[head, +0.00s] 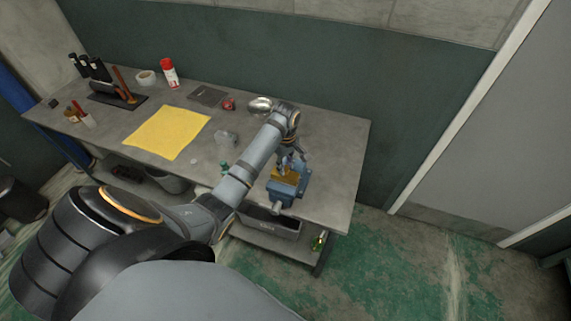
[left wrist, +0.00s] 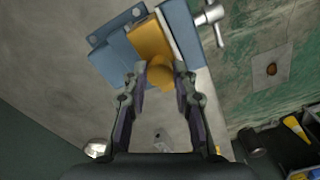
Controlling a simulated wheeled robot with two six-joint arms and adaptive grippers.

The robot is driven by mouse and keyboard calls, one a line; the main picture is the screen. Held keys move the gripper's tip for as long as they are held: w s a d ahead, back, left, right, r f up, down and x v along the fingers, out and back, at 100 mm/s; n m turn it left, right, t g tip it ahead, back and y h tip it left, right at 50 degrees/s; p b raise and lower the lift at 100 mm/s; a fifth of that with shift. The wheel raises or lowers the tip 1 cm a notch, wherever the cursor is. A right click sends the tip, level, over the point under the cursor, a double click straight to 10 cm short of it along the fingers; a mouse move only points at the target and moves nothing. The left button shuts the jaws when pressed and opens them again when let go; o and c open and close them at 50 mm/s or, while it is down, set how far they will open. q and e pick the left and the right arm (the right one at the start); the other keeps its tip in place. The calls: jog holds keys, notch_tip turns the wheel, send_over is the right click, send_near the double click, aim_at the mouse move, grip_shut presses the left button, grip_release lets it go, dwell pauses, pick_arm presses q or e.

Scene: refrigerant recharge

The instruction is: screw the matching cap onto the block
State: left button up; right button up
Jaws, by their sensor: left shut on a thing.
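The brass-coloured block (head: 285,175) is clamped in a blue vise (head: 292,192) near the right front of the workbench. In the left wrist view, the block (left wrist: 149,38) sits between the blue jaws of the vise (left wrist: 118,52). My left gripper (head: 290,160) is directly at the block. In the left wrist view, my left gripper (left wrist: 160,76) is shut on a round brass-coloured cap (left wrist: 160,72). The cap overlaps the block's near end; I cannot tell whether they touch or whether threads are engaged. My right gripper is in neither view.
The workbench (head: 335,145) has bare room at right. The vise handle (left wrist: 209,15) sticks out.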

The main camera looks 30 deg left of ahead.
pick_arm(q)
jog(key=shift+f, duration=0.35)
jog(key=shift+r, duration=0.1)
jog(key=shift+m, duration=0.6)
jog(key=m, duration=0.2)
jog(key=shift+m, duration=0.3)
jog(key=shift+m, duration=0.3)
jog(key=m, duration=0.3)
jog(key=shift+m, duration=0.3)
